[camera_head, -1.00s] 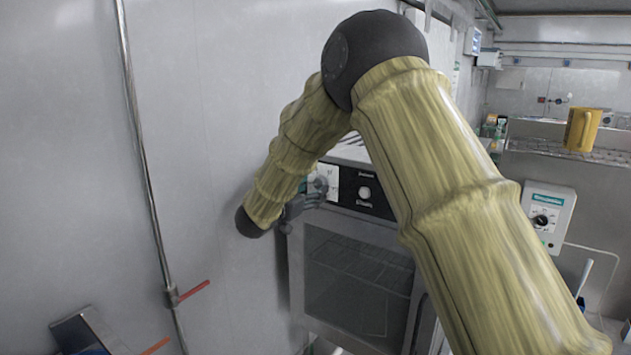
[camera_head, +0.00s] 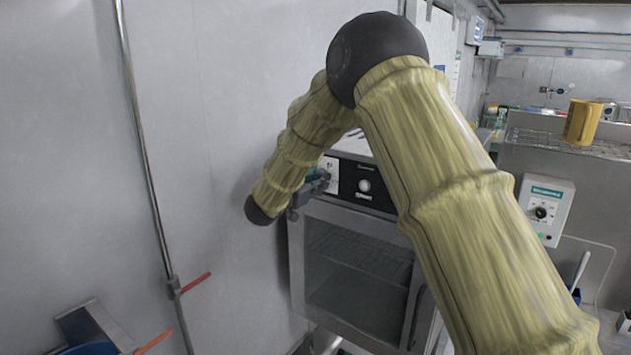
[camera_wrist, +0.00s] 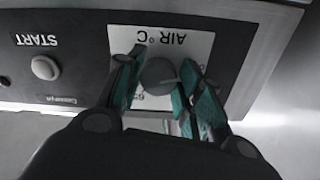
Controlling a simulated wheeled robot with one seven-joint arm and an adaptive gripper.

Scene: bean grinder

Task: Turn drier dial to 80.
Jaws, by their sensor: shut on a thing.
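The drier (camera_head: 350,265) is a steel oven-like cabinet with a glass door and a black control panel along its top. In the wrist view its grey round temperature dial (camera_wrist: 160,76) sits on a white plate marked "AIR °C", seen upside down. My gripper (camera_wrist: 163,88) has its two teal-padded fingers on either side of the dial, shut on it. The fingers cover most of the scale, so the dial's setting cannot be read. In the head view my gripper (camera_head: 318,183) is at the panel's left end, and the dial is mostly hidden behind it.
A START button (camera_wrist: 45,67) is beside the dial plate. A grey wall with a vertical pipe (camera_head: 150,190) and red-handled valve stands close left of my arm. A control box (camera_head: 543,209) and a shelf with a yellow mug (camera_head: 582,122) are at the right.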

